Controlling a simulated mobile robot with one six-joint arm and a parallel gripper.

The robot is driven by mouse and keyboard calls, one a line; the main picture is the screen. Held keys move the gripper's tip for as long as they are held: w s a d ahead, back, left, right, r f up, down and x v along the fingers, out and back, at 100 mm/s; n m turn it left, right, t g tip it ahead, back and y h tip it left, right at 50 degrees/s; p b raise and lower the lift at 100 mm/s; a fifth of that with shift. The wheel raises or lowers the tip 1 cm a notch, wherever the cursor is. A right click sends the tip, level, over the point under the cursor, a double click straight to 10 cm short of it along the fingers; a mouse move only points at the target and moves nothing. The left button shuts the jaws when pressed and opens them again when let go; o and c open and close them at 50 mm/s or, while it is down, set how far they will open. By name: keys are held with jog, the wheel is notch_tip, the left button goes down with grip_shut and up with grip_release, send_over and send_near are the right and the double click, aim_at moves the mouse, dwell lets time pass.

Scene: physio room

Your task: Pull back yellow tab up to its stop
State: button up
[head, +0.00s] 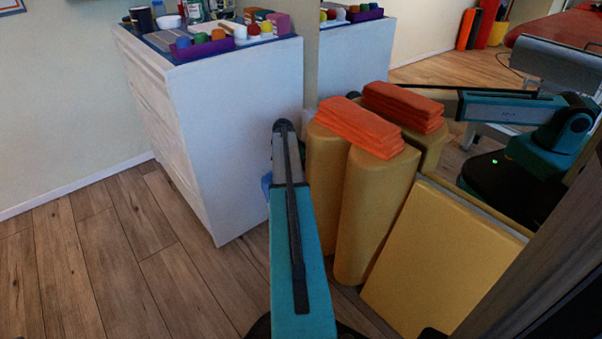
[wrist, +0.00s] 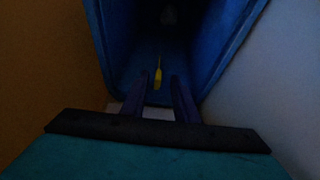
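The yellow tab (wrist: 158,75) is a small narrow strip inside a dark blue container (wrist: 222,55), seen in the dim wrist view. My gripper (wrist: 160,84) reaches into the mouth of this container. Its two dark fingers stand apart, one on each side of the tab. I cannot tell whether either finger touches the tab. In the head view my gripper and the tab are hidden beyond my arm, and only a small blue edge (head: 266,184) shows beside it.
A white cabinet (head: 245,140) with small items on top stands left of my arm. Yellow rollers (head: 370,210) with folded orange towels (head: 358,125) and a yellow panel (head: 440,255) stand close on the right. A mirror behind appears to repeat the scene. Wooden floor (head: 90,265) at left is clear.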

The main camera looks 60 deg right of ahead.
grip_shut()
dwell(1.4)
